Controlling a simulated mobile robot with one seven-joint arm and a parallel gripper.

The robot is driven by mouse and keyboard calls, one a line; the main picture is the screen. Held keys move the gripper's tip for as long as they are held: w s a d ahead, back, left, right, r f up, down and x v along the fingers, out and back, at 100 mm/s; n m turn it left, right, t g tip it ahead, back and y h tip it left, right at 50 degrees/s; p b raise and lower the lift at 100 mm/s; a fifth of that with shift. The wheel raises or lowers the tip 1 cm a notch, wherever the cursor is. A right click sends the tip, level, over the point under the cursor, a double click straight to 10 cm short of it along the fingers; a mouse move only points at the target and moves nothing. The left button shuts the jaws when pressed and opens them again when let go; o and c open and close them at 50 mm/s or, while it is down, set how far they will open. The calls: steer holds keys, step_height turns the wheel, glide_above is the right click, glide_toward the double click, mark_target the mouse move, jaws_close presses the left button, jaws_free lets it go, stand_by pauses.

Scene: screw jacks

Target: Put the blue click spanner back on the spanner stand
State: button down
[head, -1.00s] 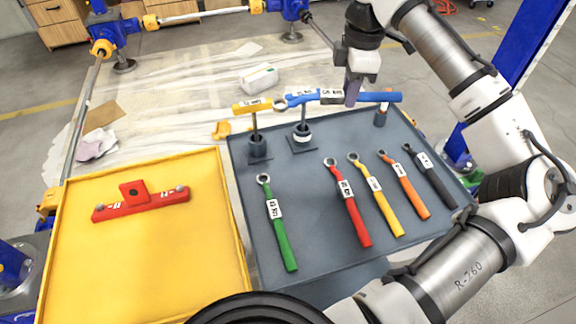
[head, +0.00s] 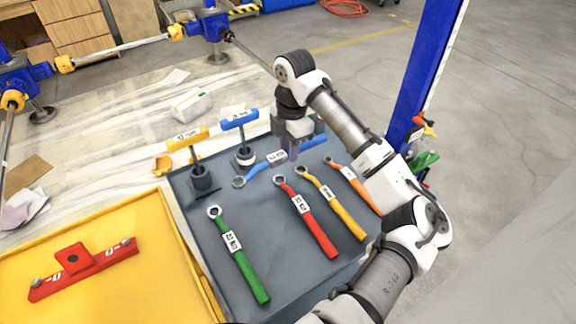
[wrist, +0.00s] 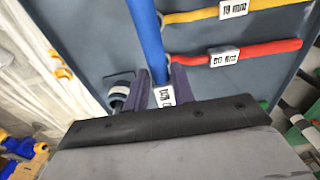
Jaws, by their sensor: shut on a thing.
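The blue click spanner (head: 262,166) has a ring end at the left and a white label midway. It lies across the back part of the dark grey spanner board (head: 196,256); I cannot tell whether it touches the surface. My gripper (head: 291,152) is shut on its handle, close to the label. In the wrist view my gripper (wrist: 161,88) has one finger on each side of the blue shaft (wrist: 147,35). The spanner's ring end is hidden there. Green (head: 239,258), red (head: 308,220), yellow (head: 333,205) and orange (head: 354,187) spanners lie side by side on the board.
Two upright posts, with a yellow crossbar (head: 187,139) and a blue crossbar (head: 239,119), stand at the board's back left, near the spanner's ring. A yellow tray (head: 165,285) with a red bracket (head: 82,268) is at left. A blue column (head: 427,85) rises at right.

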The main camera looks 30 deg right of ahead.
steer(key=shift+f, duration=3.3)
steer(key=c, duration=1.2)
jaws_free()
steer(key=shift+o, duration=0.2)
steer(key=r, duration=1.2)
steer(key=shift+d+r, duration=0.1)
steer(key=shift+d, duration=0.25)
